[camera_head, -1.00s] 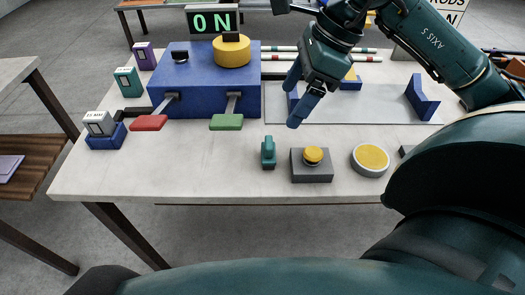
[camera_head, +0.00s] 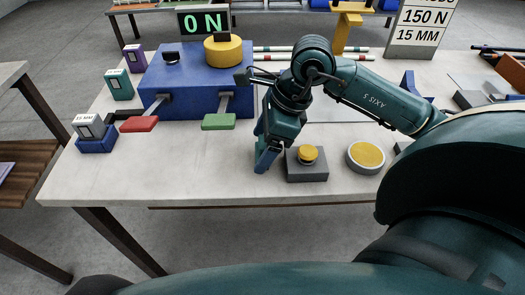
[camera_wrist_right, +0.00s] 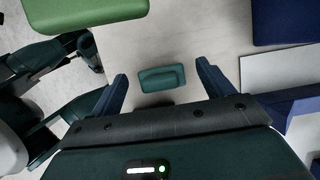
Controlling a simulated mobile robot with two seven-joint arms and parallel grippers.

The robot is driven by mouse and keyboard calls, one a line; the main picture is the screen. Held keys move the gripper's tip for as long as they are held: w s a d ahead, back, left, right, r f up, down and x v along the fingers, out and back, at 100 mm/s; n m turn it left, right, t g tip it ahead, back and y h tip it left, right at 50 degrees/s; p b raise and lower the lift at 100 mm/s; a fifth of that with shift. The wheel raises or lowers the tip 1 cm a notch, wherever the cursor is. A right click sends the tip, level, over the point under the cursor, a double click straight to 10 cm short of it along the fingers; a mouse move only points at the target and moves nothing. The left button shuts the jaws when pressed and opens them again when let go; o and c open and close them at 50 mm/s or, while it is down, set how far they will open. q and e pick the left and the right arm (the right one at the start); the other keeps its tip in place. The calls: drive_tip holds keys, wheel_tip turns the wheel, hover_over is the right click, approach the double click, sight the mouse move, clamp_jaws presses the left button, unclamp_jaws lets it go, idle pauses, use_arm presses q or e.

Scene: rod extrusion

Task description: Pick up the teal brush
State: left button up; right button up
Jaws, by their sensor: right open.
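The teal brush (camera_wrist_right: 162,78) lies on the pale table in the right wrist view, between and a little beyond the two blue fingers of my right gripper (camera_wrist_right: 162,82). In the head view my right gripper (camera_head: 267,155) points down at the table's front part, and it hides the brush there. The right gripper is open with nothing between its fingers; I cannot tell its exact height above the brush.
A grey block with a yellow button (camera_head: 307,155) stands close right of my right gripper, with a yellow round disc (camera_head: 366,156) beyond it. A blue machine (camera_head: 195,85) with red (camera_head: 139,124) and green (camera_head: 218,121) paddles stands behind left. The table's front left (camera_head: 170,175) is clear.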

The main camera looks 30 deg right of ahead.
sight(262, 141)
drive_tip(key=shift+c, duration=0.2)
drive_tip(key=c, duration=1.1)
drive_tip(key=shift+o, duration=0.2)
wheel_tip(262, 141, up, 10)
drive_tip(key=shift+p, duration=0.8)
drive_tip(key=o, duration=0.4)
drive_tip(key=shift+c, duration=1.3)
